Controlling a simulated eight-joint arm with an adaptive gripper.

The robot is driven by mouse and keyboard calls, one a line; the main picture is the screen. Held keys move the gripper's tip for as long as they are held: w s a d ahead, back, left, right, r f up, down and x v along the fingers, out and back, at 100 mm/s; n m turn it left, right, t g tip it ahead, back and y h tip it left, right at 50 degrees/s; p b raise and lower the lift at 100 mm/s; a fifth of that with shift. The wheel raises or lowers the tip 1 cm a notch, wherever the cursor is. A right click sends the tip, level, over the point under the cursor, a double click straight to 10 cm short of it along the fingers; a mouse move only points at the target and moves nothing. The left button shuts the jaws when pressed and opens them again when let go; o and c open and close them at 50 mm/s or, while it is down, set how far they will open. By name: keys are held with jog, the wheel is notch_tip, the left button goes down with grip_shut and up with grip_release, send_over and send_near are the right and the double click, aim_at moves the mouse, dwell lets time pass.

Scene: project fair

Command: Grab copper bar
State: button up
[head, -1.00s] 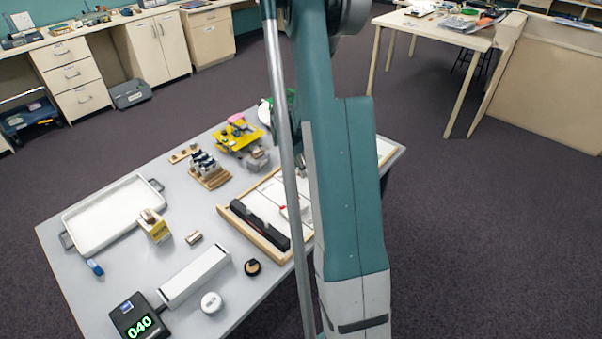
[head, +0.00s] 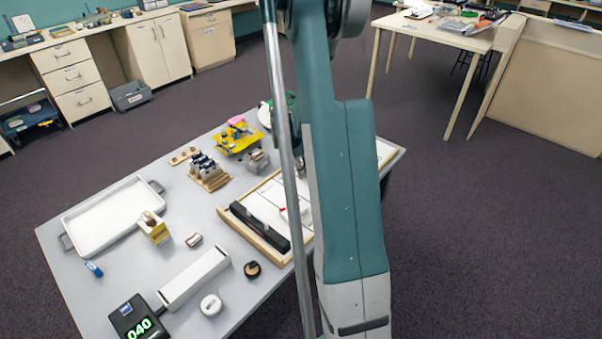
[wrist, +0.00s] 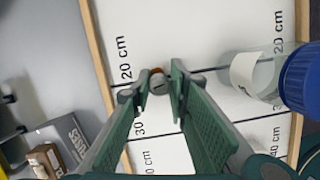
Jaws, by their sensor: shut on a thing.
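My gripper (wrist: 160,92) is in the wrist view, with its two green-padded fingers close together over the white marked board (wrist: 205,40). A small round thing with a copper-coloured edge, seemingly the end of the copper bar (wrist: 157,71), shows between the fingertips. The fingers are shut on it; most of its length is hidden. It is near the 20 cm and 30 cm labels. In the head view my arm covers the gripper and much of the board (head: 268,207), so I cannot see the bar there.
A clear bottle with a blue cap (wrist: 303,78) is close on the right in the wrist view. On the table are a white tray (head: 85,232), a yellow box (head: 153,228), a 040 display (head: 137,322), a black bar (head: 260,227) and a yellow model (head: 236,138).

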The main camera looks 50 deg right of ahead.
jog(key=shift+r+p, duration=1.1)
jog(key=shift+r, duration=3.9)
